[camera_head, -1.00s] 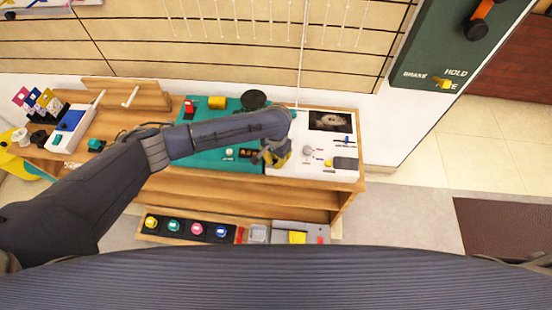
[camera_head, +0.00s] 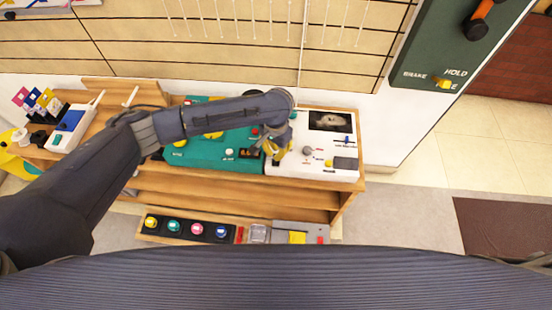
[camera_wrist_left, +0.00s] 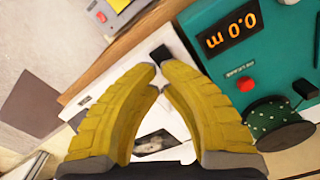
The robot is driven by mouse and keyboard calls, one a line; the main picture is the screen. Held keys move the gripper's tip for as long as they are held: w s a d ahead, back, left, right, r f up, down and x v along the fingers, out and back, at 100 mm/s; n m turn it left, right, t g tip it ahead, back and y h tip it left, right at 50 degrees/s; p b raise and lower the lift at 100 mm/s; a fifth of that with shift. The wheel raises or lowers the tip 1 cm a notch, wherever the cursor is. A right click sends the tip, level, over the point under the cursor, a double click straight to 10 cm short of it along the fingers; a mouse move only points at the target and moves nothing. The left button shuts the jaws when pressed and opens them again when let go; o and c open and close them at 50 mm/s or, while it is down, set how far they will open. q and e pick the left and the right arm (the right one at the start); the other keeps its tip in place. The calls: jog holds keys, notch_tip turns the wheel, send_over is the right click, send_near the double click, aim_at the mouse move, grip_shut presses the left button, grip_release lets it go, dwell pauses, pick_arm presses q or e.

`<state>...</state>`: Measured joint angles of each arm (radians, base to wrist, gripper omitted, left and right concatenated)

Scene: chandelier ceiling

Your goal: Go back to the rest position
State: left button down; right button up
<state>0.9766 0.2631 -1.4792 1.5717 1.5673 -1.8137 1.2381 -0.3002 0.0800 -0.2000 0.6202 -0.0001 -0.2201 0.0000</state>
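My left gripper (camera_head: 275,150) hangs over the workbench (camera_head: 300,178), near the border between the teal panel (camera_head: 215,165) and the white panel (camera_head: 318,172). My left forearm hides part of the teal panel. My right gripper is not in view.
The teal panel carries a 0.0 m display (camera_wrist_left: 230,32), a red button (camera_wrist_left: 245,84) and a dark green spool (camera_wrist_left: 278,122). A shelf below holds a row of coloured buttons (camera_head: 185,228). A green brake panel (camera_head: 450,50) stands at upper right.

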pick_arm(q)
jog(key=shift+r, duration=0.35)
dwell(0.3)
